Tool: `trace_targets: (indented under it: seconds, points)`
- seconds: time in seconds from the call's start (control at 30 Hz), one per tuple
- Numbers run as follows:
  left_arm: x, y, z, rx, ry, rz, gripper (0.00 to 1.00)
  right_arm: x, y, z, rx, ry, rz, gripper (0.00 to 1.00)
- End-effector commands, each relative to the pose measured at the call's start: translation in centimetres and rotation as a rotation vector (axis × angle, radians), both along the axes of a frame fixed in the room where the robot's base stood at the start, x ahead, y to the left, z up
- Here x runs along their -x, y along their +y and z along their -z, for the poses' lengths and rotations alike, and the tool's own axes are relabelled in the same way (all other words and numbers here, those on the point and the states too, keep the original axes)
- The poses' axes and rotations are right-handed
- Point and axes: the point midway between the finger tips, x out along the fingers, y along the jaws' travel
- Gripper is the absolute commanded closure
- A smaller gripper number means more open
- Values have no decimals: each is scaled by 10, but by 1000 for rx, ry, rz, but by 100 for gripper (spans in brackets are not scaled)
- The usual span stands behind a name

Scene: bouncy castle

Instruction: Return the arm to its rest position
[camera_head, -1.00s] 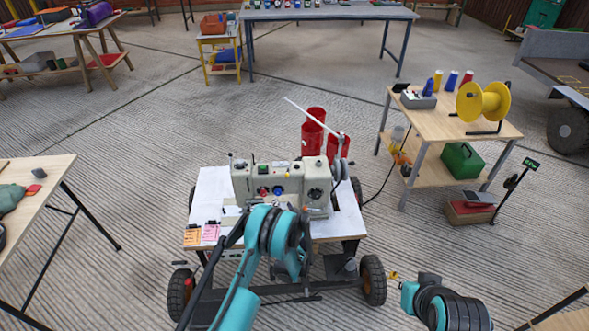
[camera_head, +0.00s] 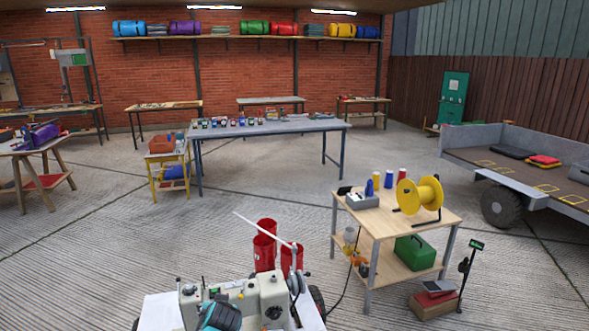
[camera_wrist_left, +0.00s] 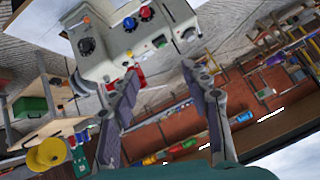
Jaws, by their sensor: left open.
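My left gripper (camera_wrist_left: 159,68) is open in the left wrist view, with nothing between its two grey fingers. A beige machine (camera_wrist_left: 125,35) with knobs and coloured buttons shows beyond its fingertips. In the head view the same machine (camera_head: 240,300) stands on a white-topped cart (camera_head: 160,313) at the bottom edge. A teal and black part of my left arm (camera_head: 221,316) shows in front of it. The left gripper itself is out of the head view. My right arm and gripper show in neither current view.
Red canisters (camera_head: 265,247) stand behind the machine, near a thin white rod. A wooden table (camera_head: 375,220) with a yellow reel (camera_head: 420,194) and a green box (camera_head: 415,253) stands to the right. A flatbed trailer (camera_head: 520,160) is farther right. Open concrete floor lies to the left.

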Motion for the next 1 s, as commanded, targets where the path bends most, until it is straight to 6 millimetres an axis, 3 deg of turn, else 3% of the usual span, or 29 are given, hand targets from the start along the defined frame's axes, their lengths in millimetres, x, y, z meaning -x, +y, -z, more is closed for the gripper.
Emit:
trace_targets:
  seconds: [0.1, 0.27, 0.5, 0.6, 0.8, 1.0]
  points:
    - [49, -1, -22, 50, 37, 10, 53, 0, 0, 0, 0, 0, 0, 100]
    - [115, -8, -38, 122, 83, 31, 53, 0, 0, 0, 0, 0, 0, 100]
    - [211, -24, -36, 230, 141, 73, 53, 0, 0, 0, 0, 0, 0, 100]
    - [241, -32, -30, 266, 157, 90, 53, 0, 0, 0, 0, 0, 0, 100]
    - [271, -41, -21, 307, 173, 111, 53, 0, 0, 0, 0, 0, 0, 100]
    - [274, -42, -20, 311, 176, 114, 53, 0, 0, 0, 0, 0, 0, 100]
